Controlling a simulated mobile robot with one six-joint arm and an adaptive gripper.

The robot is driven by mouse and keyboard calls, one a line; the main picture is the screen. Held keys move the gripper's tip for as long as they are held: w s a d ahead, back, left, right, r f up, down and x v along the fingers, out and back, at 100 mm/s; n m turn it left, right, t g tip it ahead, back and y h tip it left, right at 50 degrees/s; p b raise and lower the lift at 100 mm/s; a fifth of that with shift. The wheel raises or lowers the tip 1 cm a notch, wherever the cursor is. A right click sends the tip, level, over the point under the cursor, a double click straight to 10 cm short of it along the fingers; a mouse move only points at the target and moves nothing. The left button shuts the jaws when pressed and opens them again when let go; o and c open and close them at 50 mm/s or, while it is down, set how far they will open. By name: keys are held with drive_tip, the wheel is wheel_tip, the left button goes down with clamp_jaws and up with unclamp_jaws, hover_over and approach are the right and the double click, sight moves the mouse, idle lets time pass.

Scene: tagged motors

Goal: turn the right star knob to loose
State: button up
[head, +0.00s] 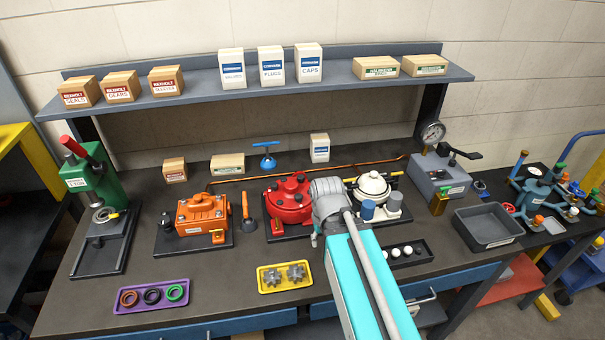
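The red housing (288,200) sits on a dark base plate mid-bench, with several small dark knobs on its top. I cannot tell from this view which of these knobs, if any, is the right star knob. The grey wrist of my arm (328,198) is just right of the red housing and covers part of its right side. A cream round unit (373,187) stands right of my wrist, partly covered by a blue cylinder (367,209).
An orange gearbox (203,214) stands left. A yellow tray (262,288) holds two grey toothed parts; a purple tray (120,307) holds rings. A black tray (424,256) with balls lies right of my arm. A grey bin (490,238) is farther right. A shelf (210,93) with boxes spans the back.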

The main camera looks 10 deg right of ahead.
wheel_tip(320, 180, up, 14)
drive_tip(key=m+p, duration=1.4)
drive_tip(key=m, duration=1.1)
hover_over(301, 177)
drive_tip(key=shift+w+f, duration=0.1)
drive_tip(key=shift+w, duration=0.05)
drive_tip(key=shift+f, duration=0.15)
wheel_tip(301, 177, down, 14)
drive_tip(key=b, duration=1.4)
drive_tip(key=shift+r, duration=0.25)
